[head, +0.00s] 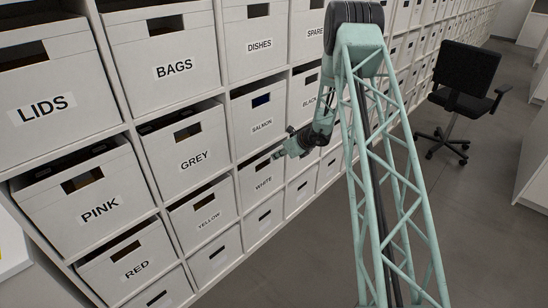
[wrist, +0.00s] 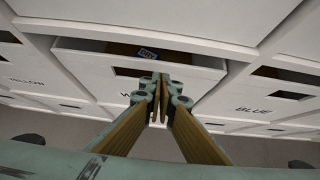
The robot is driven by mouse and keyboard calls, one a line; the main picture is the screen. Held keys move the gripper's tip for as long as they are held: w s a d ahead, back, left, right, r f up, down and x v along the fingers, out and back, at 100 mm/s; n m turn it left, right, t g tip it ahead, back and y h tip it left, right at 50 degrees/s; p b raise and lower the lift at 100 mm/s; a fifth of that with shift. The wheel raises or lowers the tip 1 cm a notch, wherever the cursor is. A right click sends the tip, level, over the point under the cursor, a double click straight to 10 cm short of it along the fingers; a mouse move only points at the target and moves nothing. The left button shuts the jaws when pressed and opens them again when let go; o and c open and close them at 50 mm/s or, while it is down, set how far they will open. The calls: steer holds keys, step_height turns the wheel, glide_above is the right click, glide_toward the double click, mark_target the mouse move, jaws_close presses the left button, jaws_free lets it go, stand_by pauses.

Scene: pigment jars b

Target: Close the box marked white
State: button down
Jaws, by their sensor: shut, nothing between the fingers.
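The white box (head: 254,191) is a pale box with a dark handle slot and the label WHITE, in the shelf wall below the SALMON box. In the wrist view the white box (wrist: 88,68) fills the middle, with a dark gap along its top. It appears to stand out a little from the shelf; how far I cannot tell. In the head view my gripper (head: 281,153) is at the upper right of the box; contact is unclear.
The yellow box (head: 203,220) is left of the white one, the salmon box (head: 258,111) above it. The blue box (wrist: 262,95) is at the right in the wrist view. An office chair (head: 462,85) stands at the far right. The floor (head: 290,270) before the shelves is clear.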

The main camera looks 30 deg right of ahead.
steer(key=p+v, duration=0.1)
steer(key=v, duration=1)
steer(key=shift+s+f+p, duration=0.3)
steer(key=shift+f, duration=0.05)
steer(key=shift+d, duration=0.1)
